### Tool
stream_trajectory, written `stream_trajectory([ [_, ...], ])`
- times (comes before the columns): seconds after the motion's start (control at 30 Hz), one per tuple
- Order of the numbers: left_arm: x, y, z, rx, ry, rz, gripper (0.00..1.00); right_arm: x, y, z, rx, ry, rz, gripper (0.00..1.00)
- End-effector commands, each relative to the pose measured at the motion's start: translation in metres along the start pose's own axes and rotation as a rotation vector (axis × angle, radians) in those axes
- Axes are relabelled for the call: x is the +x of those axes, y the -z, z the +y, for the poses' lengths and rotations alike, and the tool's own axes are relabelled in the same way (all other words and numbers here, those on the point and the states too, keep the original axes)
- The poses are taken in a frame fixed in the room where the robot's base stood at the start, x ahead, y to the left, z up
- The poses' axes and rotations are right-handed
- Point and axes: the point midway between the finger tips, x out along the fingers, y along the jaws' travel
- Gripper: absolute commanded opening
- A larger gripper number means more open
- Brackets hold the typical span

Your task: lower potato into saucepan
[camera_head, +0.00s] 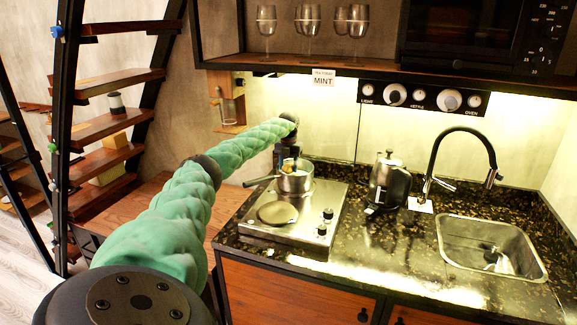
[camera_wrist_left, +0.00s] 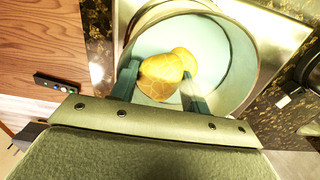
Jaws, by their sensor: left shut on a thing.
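The saucepan (camera_head: 296,185) stands on the back burner of the cooktop in the head view, its handle pointing left. In the left wrist view the saucepan (camera_wrist_left: 238,75) is seen from above, with a pale inside. My left gripper (camera_head: 288,163) points down over the saucepan. In the wrist view its two dark fingers are shut on a yellow-brown potato (camera_wrist_left: 158,85), which appears over the pan's opening. A second yellow, potato-like piece (camera_wrist_left: 184,59) shows just beyond it and partly behind it. I cannot tell how far the held potato is above the pan's bottom. My right gripper is not in view.
The steel cooktop (camera_head: 252,226) has an empty front burner and knobs at its right. A kettle (camera_head: 388,182) stands right of it, then a black tap (camera_head: 462,131) and sink (camera_head: 476,262). A shelf with glasses (camera_head: 267,22) hangs above. Open stairs (camera_head: 108,124) are at left.

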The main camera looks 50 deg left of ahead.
Motion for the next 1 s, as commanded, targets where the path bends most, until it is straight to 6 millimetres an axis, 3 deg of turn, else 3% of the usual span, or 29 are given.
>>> stream_trajectory([
  [0.43, 0.0030, 0.0000, -0.0001, 0.000, 0.000, 0.000, 0.22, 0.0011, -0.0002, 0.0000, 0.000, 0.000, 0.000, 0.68],
  [0.47, 0.0030, 0.0000, -0.0001, 0.000, 0.000, 0.000, 0.48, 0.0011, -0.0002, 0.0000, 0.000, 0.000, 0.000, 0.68],
  [0.6, 0.0029, 0.0000, 0.0002, 0.000, 0.000, 0.000, 0.72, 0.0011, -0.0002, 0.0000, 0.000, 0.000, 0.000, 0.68],
  [1.0, -0.0026, -0.0005, 0.0002, 0.000, 0.000, -0.002, 0.72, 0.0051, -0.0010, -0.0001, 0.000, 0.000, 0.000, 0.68],
])
